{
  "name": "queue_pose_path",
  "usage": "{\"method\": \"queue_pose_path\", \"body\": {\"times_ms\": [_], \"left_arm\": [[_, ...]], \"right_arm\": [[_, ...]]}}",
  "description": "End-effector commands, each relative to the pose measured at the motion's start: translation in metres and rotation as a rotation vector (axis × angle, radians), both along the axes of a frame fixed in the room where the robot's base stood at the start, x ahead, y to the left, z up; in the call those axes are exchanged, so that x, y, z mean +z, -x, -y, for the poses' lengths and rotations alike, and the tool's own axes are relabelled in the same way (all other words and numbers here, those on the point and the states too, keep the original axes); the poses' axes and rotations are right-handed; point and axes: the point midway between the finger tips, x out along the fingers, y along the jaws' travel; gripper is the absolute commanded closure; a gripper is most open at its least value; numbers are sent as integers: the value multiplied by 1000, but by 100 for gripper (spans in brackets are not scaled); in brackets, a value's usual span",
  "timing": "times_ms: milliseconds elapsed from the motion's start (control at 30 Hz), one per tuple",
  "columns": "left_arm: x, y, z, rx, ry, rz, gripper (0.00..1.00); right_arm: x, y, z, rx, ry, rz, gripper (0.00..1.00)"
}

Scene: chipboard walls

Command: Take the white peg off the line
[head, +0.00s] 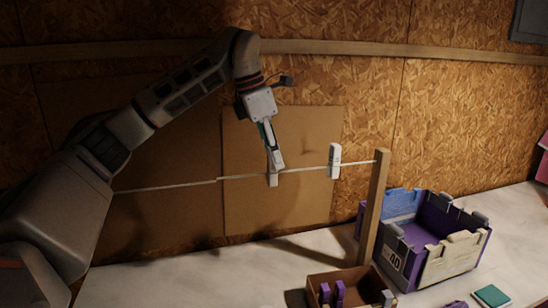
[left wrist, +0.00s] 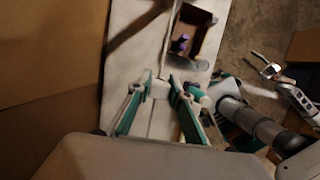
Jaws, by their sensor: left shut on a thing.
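My left gripper (head: 275,166) points down at the pale line (head: 305,169) and is shut on a white peg (head: 272,181), whose lower end shows below the fingertips. In the left wrist view the peg (left wrist: 160,89) sits between the teal-and-grey fingers (left wrist: 159,93), at the line (left wrist: 167,52). I cannot tell whether it still grips the line. A second white peg (head: 335,160) hangs upright on the line to the right, apart from my gripper.
A wooden post (head: 374,208) holds the line's right end. A brown box (head: 345,276) with purple pegs inside stands before it. A purple-and-cream crate (head: 439,252) stands to the right, near a green block (head: 491,296). A cardboard panel (head: 283,215) leans behind the line. The white tabletop is clear at left.

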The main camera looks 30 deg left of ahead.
Motion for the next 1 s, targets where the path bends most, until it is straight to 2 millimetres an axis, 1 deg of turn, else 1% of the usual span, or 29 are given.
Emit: {"method": "queue_pose_path", "body": {"times_ms": [100,1000], "left_arm": [[6,0,0,0,1,3,100],[38,0,0,1,1,2,100]], "right_arm": [[1,0,0,0,0,0,60],[3,0,-2,-4,-5,-1,60]]}}
